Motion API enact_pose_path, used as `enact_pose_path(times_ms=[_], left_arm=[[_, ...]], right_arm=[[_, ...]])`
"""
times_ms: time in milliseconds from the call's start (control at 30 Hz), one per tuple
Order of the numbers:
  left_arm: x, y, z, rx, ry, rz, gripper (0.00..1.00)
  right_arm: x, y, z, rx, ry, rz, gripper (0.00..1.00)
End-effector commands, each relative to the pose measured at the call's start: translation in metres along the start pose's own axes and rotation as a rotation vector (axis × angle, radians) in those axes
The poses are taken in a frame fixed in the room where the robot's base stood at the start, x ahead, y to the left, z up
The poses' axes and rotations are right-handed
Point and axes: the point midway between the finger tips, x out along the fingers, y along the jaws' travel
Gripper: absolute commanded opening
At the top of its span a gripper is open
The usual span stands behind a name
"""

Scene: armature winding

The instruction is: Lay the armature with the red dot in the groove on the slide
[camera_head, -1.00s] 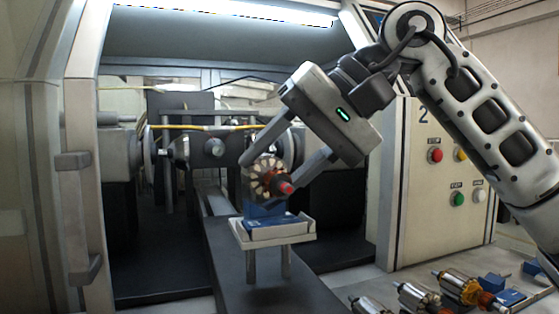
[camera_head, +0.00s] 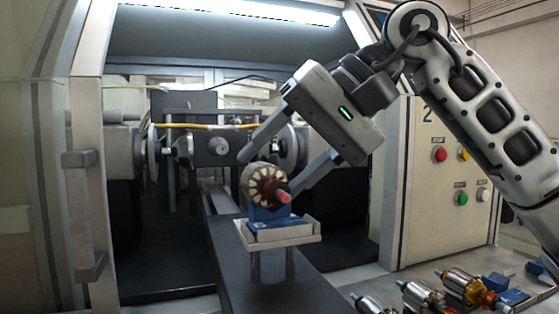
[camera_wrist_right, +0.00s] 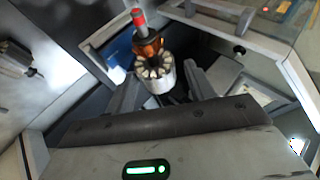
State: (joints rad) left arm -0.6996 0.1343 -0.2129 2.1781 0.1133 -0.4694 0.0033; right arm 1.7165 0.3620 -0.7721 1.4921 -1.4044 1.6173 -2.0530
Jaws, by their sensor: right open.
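The armature with the red shaft end (camera_head: 264,187) lies on a blue block (camera_head: 265,222) on the slide's small tray (camera_head: 300,238). It seems to rest in the block's groove, though the armature hides the contact. My right gripper (camera_head: 268,176) is open, one finger on each side of the armature. In the right wrist view the armature (camera_wrist_right: 153,75) shows between the open fingers (camera_wrist_right: 160,88), its red end pointing away, with a gap visible beside it. My left gripper is not in view.
Several other armatures (camera_head: 420,296) lie at the lower right beside blue blocks (camera_head: 513,297). The winding machine's spindle parts (camera_head: 215,146) stand behind the slide. A panel with coloured buttons (camera_head: 440,154) stands to the right. The dark rail (camera_head: 270,295) in front is clear.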

Motion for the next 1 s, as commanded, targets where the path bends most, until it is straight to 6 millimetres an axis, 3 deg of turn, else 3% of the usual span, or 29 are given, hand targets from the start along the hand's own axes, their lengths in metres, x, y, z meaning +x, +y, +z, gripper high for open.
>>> enact_pose_path(times_ms=[33, 167, 600, 800, 1000], left_arm=[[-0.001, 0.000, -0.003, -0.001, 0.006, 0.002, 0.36], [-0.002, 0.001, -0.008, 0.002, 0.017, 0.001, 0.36], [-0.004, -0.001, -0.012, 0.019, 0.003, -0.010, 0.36], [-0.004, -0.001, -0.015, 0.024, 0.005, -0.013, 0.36], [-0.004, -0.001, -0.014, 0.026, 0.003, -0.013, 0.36]], right_arm=[[0.001, 0.011, 0.001, 0.015, -0.016, 0.029, 0.70], [-0.026, 0.010, 0.000, 0.016, -0.010, 0.025, 0.70], [-0.132, -0.002, 0.002, 0.002, 0.002, 0.005, 0.70], [-0.155, -0.003, 0.003, -0.003, 0.002, 0.001, 0.70], [-0.160, -0.003, 0.003, -0.003, 0.002, 0.000, 0.70]])
